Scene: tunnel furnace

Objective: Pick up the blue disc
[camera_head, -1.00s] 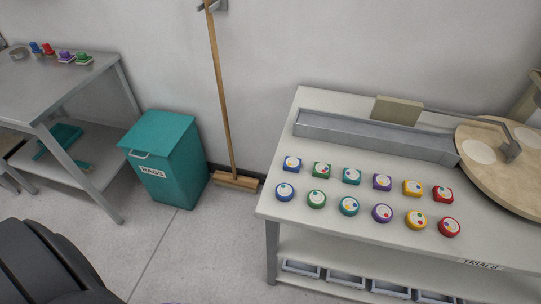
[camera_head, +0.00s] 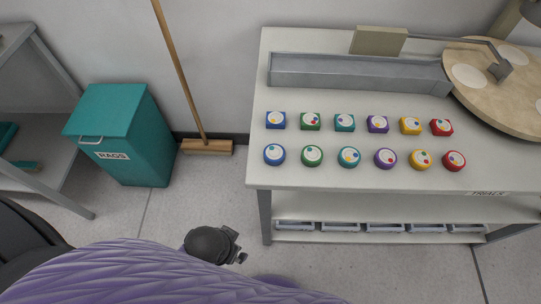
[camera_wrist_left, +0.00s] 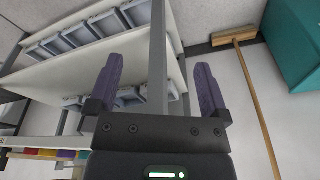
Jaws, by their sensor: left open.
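The blue disc (camera_head: 274,154), round with a pale dial face, lies at the left end of the front row on the white table (camera_head: 258,177). A square blue block (camera_head: 276,120) sits just behind it. In the left wrist view my left gripper (camera_wrist_left: 158,64) is open and empty, its two purple fingers spread. It faces the table's leg and lower shelf, apart from the disc. In the head view a dark part of my arm (camera_head: 209,245) shows low, over the floor in front of the table; its fingers cannot be made out. My right gripper is not in view.
Several other coloured discs and blocks stand close to the right. A grey trough (camera_head: 355,76) and a round wooden turntable (camera_head: 463,54) are behind. Trays (camera_head: 340,227) line the lower shelf. A teal rags bin (camera_head: 125,134) and broom (camera_head: 207,147) stand left.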

